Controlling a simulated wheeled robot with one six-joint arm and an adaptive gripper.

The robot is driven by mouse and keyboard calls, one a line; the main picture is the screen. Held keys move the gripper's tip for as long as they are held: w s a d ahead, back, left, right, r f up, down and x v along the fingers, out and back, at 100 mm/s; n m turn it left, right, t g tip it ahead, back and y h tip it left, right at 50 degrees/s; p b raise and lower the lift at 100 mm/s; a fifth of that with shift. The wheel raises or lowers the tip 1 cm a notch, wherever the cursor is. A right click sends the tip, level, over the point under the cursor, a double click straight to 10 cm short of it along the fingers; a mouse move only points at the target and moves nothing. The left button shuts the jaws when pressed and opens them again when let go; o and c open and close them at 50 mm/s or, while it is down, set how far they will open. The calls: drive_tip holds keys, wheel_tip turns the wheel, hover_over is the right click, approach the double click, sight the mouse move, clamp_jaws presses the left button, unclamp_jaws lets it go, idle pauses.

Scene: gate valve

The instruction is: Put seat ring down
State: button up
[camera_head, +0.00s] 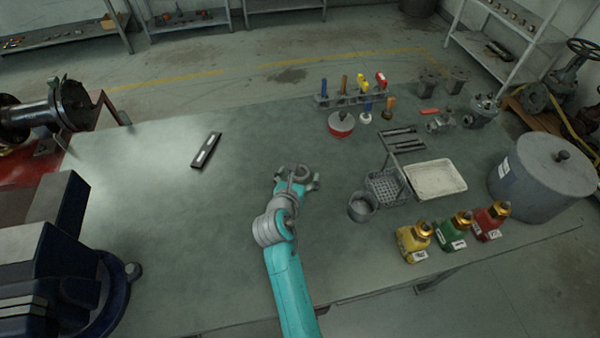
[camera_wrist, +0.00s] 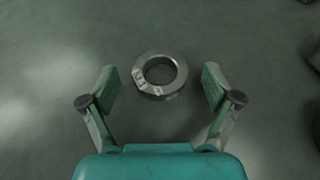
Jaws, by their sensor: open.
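The seat ring (camera_wrist: 160,91) is a grey metal ring with marks on its face. In the wrist view it lies flat on the grey-green bench top, between and slightly beyond my fingertips. My gripper (camera_wrist: 158,88) is open, with a clear gap between each finger and the ring. In the head view my gripper (camera_head: 297,178) is over the middle of the bench. The ring cannot be made out clearly there.
A dark flat tool (camera_head: 206,150) lies left of my arm. A metal cup (camera_head: 362,207), a mesh basket (camera_head: 386,187) and a white tray (camera_head: 464,181) stand to the right. Yellow, green and red bottles (camera_head: 451,233) line the front right. A blue vise (camera_head: 50,265) is at left. The bench's left middle is clear.

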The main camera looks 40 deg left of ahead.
drive_tip(key=shift+r, duration=0.1)
drive_tip(key=c, duration=1.5)
